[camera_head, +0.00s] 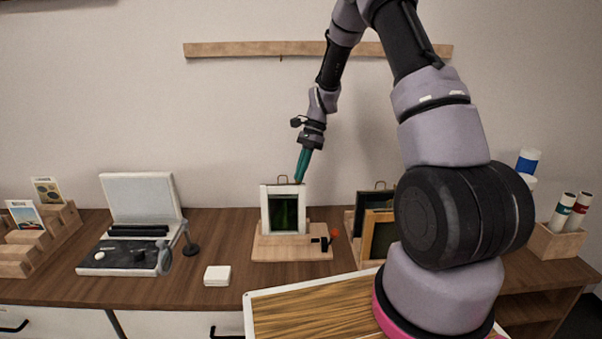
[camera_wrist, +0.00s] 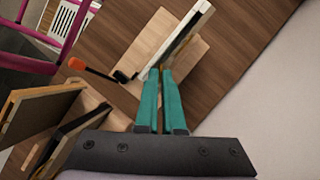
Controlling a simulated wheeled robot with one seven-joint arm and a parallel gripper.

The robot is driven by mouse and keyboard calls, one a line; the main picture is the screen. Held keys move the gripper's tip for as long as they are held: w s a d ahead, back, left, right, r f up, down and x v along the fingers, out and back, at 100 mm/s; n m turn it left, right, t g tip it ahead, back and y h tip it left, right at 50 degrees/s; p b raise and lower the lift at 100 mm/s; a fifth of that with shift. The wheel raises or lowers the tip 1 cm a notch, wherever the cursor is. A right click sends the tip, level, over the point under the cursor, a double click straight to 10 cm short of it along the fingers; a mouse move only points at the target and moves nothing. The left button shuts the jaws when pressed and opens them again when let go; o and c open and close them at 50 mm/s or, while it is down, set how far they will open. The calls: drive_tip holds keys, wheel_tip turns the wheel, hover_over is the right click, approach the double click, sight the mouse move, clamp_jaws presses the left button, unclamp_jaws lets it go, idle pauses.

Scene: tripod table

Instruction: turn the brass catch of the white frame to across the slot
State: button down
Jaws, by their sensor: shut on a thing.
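The white frame (camera_head: 265,212) stands upright on a pale wooden base (camera_head: 268,248), with a dark green panel inside it. In the wrist view the white frame (camera_wrist: 183,38) is seen from above, close to edge-on. My gripper (camera_head: 299,181) comes down from above at the frame's top right corner. In the wrist view its two teal fingers (camera_wrist: 160,72) are nearly together, with their tips at the frame's end. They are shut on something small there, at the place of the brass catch. The catch is hidden by the fingertips, so its angle cannot be told.
A red-tipped dark tool (camera_head: 334,233) lies at the base's right. Dark and wooden frames (camera_head: 377,232) stand further right. A white box (camera_head: 217,275) and an open case (camera_head: 140,215) are to the left. A wood-grain panel (camera_head: 310,310) is in front.

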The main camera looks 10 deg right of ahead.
drive_tip(key=n+g+h, duration=0.1)
drive_tip(key=n, duration=0.2)
drive_tip(key=n+h, duration=0.1)
drive_tip(key=n, duration=0.3)
drive_tip(key=n+g+h, duration=0.1)
drive_tip(key=n, duration=0.3)
drive_tip(key=shift+w+a+g, duration=0.3)
drive_tip(key=shift+a, duration=0.1)
drive_tip(key=shift+n, duration=0.3)
drive_tip(key=c, duration=1)
unclamp_jaws()
